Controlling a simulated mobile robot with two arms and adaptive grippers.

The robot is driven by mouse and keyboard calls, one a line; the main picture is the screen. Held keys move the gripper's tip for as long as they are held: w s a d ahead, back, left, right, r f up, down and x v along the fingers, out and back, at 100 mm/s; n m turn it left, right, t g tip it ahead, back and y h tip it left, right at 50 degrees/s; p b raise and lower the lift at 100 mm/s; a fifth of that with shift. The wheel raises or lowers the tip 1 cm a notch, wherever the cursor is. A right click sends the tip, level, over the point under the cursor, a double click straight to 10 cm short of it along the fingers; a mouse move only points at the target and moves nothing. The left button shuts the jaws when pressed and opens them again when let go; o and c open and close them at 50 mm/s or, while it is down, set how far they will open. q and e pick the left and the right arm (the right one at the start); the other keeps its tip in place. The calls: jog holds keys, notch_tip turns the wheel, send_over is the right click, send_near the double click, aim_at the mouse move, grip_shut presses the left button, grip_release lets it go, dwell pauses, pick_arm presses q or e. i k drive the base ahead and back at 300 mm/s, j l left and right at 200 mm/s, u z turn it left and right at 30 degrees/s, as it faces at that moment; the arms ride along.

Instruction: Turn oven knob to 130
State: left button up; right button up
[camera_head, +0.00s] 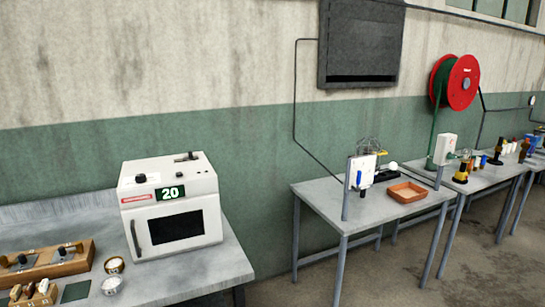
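A small white oven (170,205) stands at the back right of the left table. A green display (171,193) on its front reads 20. A small black knob (141,178) sits on its upper sloped panel at the left, and another dark control (186,157) shows on top at the right. The markings around the knob are too small to read. The oven door (177,227) has a dark window and looks closed, with a dark handle at its left side. Neither of my grippers is in view.
The left table (222,262) also holds a wooden rack (75,262), small metal dishes (115,265) and a dark green pad (75,291). A gap of floor separates it from a second table (333,198) with an orange tray (407,192). A red hose reel (463,82) hangs on the wall.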

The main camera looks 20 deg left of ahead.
aim_at(140, 178)
jog(key=u, duration=1.35)
